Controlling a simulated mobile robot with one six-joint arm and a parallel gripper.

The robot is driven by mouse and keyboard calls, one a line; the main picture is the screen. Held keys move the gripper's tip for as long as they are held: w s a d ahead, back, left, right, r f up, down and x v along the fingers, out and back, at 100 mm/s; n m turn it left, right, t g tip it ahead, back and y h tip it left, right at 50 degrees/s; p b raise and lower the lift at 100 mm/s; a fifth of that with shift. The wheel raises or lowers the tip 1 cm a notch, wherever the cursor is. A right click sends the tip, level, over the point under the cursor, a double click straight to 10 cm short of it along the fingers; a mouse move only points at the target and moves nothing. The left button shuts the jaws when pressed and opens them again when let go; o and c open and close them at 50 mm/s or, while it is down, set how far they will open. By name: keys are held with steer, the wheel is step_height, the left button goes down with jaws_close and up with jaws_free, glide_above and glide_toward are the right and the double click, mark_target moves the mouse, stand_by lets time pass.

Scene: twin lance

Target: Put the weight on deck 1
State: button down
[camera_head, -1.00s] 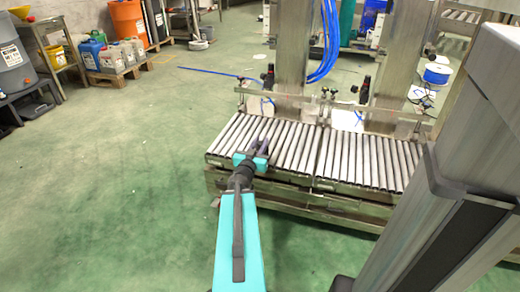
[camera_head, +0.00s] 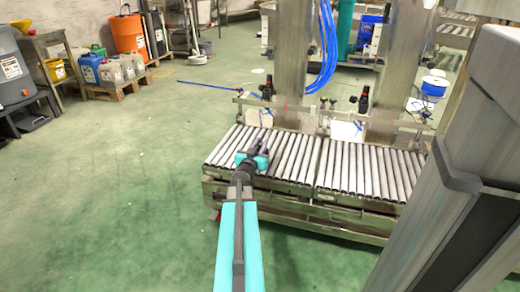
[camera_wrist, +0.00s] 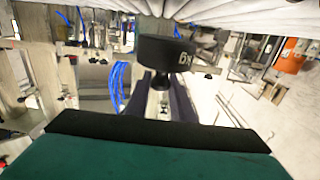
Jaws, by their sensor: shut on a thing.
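My gripper (camera_wrist: 160,95) is shut on that knob. In the head view my gripper (camera_head: 262,146) is over the left roller deck (camera_head: 225,150), and the weight cannot be made out there. The right roller deck (camera_head: 365,172) adjoins it. No deck number is readable. In the wrist view the weight's broad end faces the pale rollers (camera_wrist: 230,10); I cannot tell whether it touches them.
Metal columns (camera_head: 291,65) and (camera_head: 395,75) with blue hoses (camera_head: 328,45) stand behind the decks. Small black fittings rise along the back rail. Jugs (camera_head: 110,72) on a pallet and an orange drum (camera_head: 127,32) are far left. The green floor at left is clear.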

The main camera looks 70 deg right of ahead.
steer(key=shift+w+d, duration=0.25)
steer(key=shift+d, duration=0.75)
steer(key=shift+w+d, duration=0.2)
steer(key=shift+d, duration=0.75)
steer(key=shift+f, duration=0.15)
steer(key=shift+f+b, duration=0.75)
steer(key=shift+f, duration=0.9)
steer(key=shift+f, duration=0.1)
steer(key=c, duration=1.5)
jaws_free()
steer(key=shift+f, duration=0.1)
steer(key=shift+c, duration=0.2)
steer(key=shift+s+a+p, duration=0.2)
steer(key=shift+a+p, duration=0.05)
steer(key=shift+a, duration=2.8)
steer(key=shift+s+a+p, duration=0.15)
steer(key=shift+a+p, duration=0.1)
steer(key=shift+a, duration=2.75)
